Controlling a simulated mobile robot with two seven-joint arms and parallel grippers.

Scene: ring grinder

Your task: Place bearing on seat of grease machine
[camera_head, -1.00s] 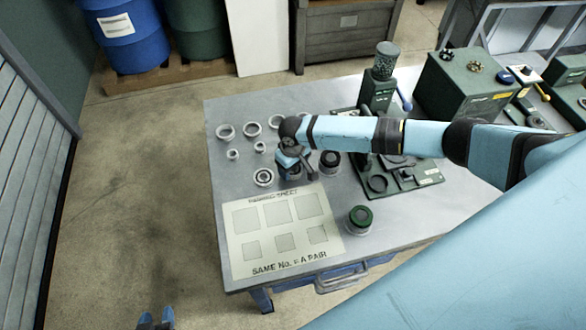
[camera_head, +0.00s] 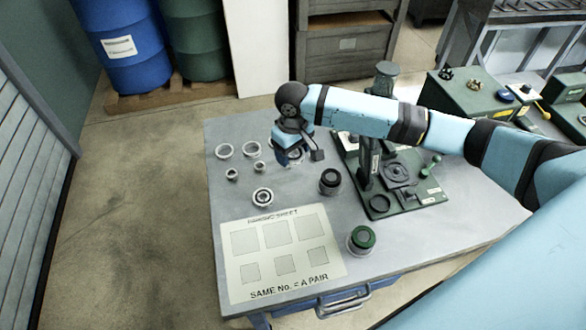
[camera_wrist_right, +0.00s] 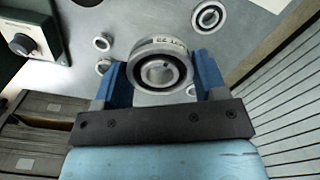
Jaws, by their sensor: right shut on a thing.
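The bearing (camera_wrist_right: 137,72), a metal ring with a dark inner band and small marks on its face, sits between the blue fingers of my right gripper (camera_wrist_right: 160,68) in the right wrist view. The fingers are shut on its sides. In the head view my right gripper (camera_head: 290,155) is over the back left of the table and mostly hides the bearing. The green grease machine (camera_head: 410,205) stands to its right, with a column and a flat base. A round seat (camera_head: 397,172) on the base looks empty. My left gripper is out of view.
Several loose rings (camera_head: 263,197) lie left on the grey table (camera_head: 450,225). A dark cylinder (camera_head: 330,180) stands between gripper and machine, and a green-topped cylinder (camera_head: 361,239) nearer the front. A marked sheet (camera_head: 235,290) lies front left. A green box (camera_head: 460,95) is back right.

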